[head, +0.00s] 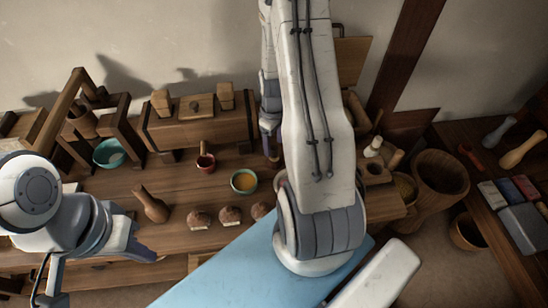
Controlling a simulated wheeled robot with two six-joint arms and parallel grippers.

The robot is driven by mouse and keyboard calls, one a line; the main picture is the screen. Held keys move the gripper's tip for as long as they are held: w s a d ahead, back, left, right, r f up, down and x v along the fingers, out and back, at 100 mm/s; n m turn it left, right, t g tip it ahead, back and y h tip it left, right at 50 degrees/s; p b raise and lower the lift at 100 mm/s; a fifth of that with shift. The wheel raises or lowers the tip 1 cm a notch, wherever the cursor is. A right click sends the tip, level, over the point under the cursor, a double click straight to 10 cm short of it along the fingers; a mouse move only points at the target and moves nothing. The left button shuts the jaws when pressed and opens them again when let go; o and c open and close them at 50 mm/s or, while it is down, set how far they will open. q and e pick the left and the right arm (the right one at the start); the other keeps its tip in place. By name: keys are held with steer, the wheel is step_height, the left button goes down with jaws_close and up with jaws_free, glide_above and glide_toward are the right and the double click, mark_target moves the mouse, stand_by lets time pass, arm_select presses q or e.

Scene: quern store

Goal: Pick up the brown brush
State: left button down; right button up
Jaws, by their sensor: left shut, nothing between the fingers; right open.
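I cannot pick out the brown brush with certainty. Three rounded brown pieces with pale undersides stand in a row near the table's front: the left one (200,218), the middle one (229,215) and the right one (260,210). A slim brown upright thing shows at the tips of my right gripper (270,145), partly hidden by it. My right gripper is open and points down over the back of the table, beyond the yellow-filled bowl (244,181). My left gripper (143,251) is shut and empty at the table's front left, apart from the brown pieces.
A wooden tub (440,175) stands right. My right arm hides the table's middle right.

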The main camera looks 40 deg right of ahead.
mark_target(274, 148)
steer(key=shift+f, duration=1.6)
jaws_close()
step_height(274, 148, up, 10)
steer(key=shift+r, duration=0.1)
